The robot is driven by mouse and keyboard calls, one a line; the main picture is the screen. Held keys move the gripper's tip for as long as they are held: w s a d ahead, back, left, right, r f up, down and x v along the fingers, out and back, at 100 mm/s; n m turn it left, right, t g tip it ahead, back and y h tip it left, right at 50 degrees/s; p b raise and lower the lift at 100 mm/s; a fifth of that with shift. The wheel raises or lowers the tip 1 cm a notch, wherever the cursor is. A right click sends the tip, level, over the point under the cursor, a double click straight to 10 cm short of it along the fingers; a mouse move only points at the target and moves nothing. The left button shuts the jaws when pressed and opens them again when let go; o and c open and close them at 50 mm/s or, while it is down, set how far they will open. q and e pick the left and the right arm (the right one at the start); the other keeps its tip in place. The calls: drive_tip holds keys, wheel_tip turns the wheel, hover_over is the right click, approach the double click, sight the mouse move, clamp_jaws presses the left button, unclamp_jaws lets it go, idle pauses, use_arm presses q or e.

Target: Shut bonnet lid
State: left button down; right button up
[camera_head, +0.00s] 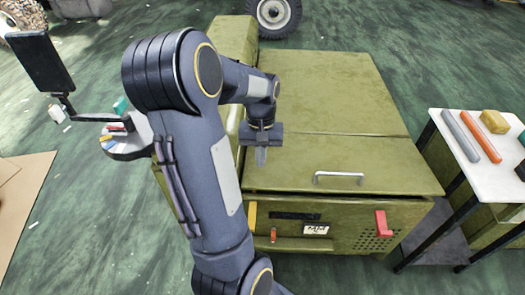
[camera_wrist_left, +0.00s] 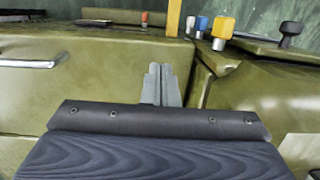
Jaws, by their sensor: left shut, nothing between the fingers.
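The bonnet lid (camera_head: 370,158) is an olive-green panel with a silver bar handle (camera_head: 338,178). It lies nearly flat on the chassis, with a narrow dark gap below its front edge. The lid (camera_wrist_left: 75,98) and handle (camera_wrist_left: 28,63) also show in the left wrist view. My left gripper (camera_head: 261,157) is shut and empty, pointing down over the lid's left side, left of the handle. Its fingertips also show in the left wrist view (camera_wrist_left: 161,72). I cannot tell whether they touch the lid. My right gripper is not in view.
The chassis front has a red lever (camera_head: 382,222), a yellow part (camera_head: 252,216) and a label. Coloured knobs (camera_wrist_left: 222,28) stand beside the lid in the wrist view. A white-topped table (camera_head: 470,170) with rods stands at right. A tray (camera_head: 125,147) is at left.

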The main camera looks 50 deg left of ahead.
sight(261, 184)
use_arm(q)
drive_tip(key=f, duration=0.2)
drive_tip(key=f+b, duration=0.1)
drive_tip(key=f, duration=0.2)
drive_tip(key=s+d+f+b, duration=0.1)
drive_tip(key=f, duration=0.2)
drive_tip(key=shift+f, duration=0.25)
drive_tip(key=f+b, duration=0.1)
drive_tip(key=f, duration=0.1)
drive_tip(key=f+b, duration=0.1)
drive_tip(key=s+d+f+b, duration=0.1)
drive_tip(key=f, duration=0.1)
drive_tip(key=shift+d+f, duration=0.1)
drive_tip(key=shift+f, duration=0.2)
drive_tip(key=r+p, duration=0.4)
drive_tip(key=r, duration=0.1)
drive_tip(key=shift+w+a+p, duration=0.2)
drive_tip(key=shift+w+p, duration=0.1)
drive_tip(key=shift+p, duration=0.1)
wheel_tip(261, 184, up, 10)
drive_tip(key=p, duration=0.2)
